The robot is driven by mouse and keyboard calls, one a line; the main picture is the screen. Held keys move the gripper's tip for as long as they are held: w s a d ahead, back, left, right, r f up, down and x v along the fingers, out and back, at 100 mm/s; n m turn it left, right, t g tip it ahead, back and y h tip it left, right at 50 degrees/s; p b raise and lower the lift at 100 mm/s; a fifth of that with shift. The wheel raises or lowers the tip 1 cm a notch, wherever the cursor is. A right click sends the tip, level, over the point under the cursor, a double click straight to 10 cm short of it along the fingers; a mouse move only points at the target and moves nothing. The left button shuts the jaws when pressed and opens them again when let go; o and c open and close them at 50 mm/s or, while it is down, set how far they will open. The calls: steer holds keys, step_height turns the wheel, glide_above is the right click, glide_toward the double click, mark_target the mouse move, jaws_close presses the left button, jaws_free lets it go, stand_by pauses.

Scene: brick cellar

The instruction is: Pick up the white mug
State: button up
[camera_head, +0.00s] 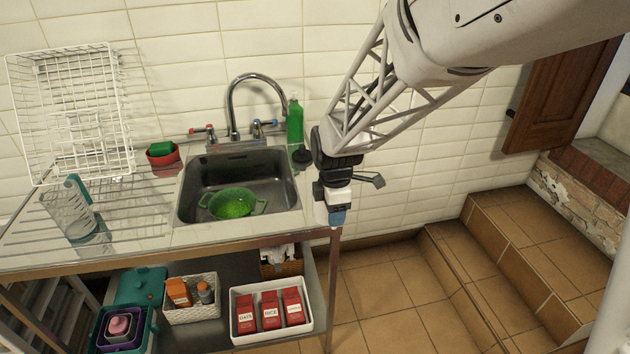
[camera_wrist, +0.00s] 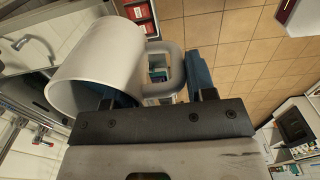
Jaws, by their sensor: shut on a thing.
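The white mug (camera_wrist: 97,62) shows large in the wrist view, tilted, with its open mouth toward the lower left and its handle (camera_wrist: 177,70) on the right. My gripper (camera_wrist: 160,86) is shut on the mug. One blue finger is at the mug's mouth, partly hidden by its wall, and the other is at the outer side of the handle. In the head view my gripper (camera_head: 338,216) hangs just right of the sink counter's right end, above the floor. I cannot clearly make out the mug there.
The steel sink (camera_head: 200,180) holds a green colander (camera_head: 232,203). A green bottle (camera_head: 295,120) stands behind it. A clear jug (camera_head: 70,212) and wire rack (camera_head: 75,115) are at the left. A white bin (camera_head: 270,333) sits below. Tiled steps (camera_head: 535,240) rise at the right.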

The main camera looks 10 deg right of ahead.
steer(key=shift+s, duration=0.4)
steer(key=shift+s+r, duration=0.1)
steer(key=shift+s, duration=0.1)
steer(key=shift+w, duration=0.1)
stand_by(0.6)
